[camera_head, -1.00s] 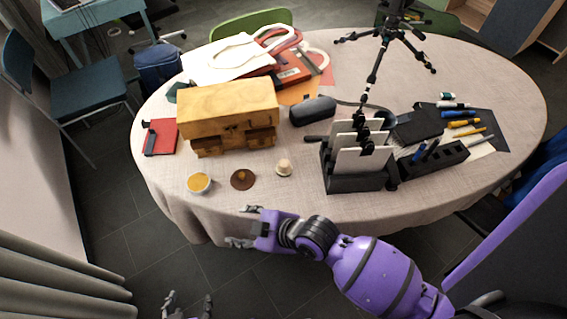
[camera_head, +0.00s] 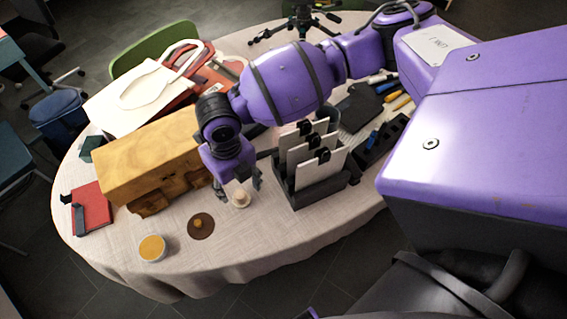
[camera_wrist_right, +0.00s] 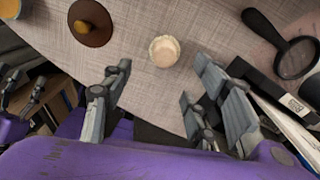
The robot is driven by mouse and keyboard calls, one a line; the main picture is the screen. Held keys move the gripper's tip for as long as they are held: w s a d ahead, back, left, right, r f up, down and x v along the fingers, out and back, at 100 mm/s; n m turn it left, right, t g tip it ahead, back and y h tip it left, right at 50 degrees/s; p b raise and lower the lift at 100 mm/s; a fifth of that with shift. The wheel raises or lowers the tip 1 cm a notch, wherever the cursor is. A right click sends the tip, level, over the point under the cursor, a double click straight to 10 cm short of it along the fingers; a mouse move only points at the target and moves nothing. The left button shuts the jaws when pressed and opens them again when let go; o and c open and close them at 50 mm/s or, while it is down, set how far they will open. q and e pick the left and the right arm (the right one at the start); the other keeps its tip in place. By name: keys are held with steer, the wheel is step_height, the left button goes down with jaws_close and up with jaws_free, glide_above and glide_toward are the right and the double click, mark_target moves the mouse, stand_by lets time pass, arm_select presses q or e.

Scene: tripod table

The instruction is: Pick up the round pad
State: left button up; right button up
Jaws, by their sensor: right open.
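A flat round brown disc (camera_head: 201,230) with a small orange-brown knob lies on the table's near side. It also shows at the top left of the right wrist view (camera_wrist_right: 92,36). A small cream fluted round piece (camera_head: 241,199) is right of the disc, and in the right wrist view (camera_wrist_right: 164,52) it lies just ahead of my fingers. I cannot tell which is called the round pad. My right gripper (camera_head: 238,187) is open and empty above the cream piece, fingers spread to either side. My left gripper (camera_wrist_right: 22,90) shows at the wrist view's left edge, fingers apart and empty.
A round cup with yellow content (camera_head: 152,249) stands left of the disc. A wooden drawer box (camera_head: 150,165) is behind. A black file rack (camera_head: 315,185) stands close on the right. A magnifier (camera_wrist_right: 297,60) lies at the wrist view's right. Bare cloth surrounds the disc.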

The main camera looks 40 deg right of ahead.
mark_target(238, 195)
steer(key=shift+f, duration=0.35)
steer(key=f, duration=0.7)
steer(key=shift+w, duration=0.25)
arm_select(q)
steer(key=shift+s+f, duration=0.15)
steer(key=shift+s, duration=0.2)
arm_select(e)
steer(key=shift+r, duration=0.1)
steer(key=shift+c, duration=0.5)
steer(key=shift+w+a, duration=0.1)
steer(key=c, duration=1)
steer(key=shift+c, duration=0.2)
steer(key=shift+r, duration=0.15)
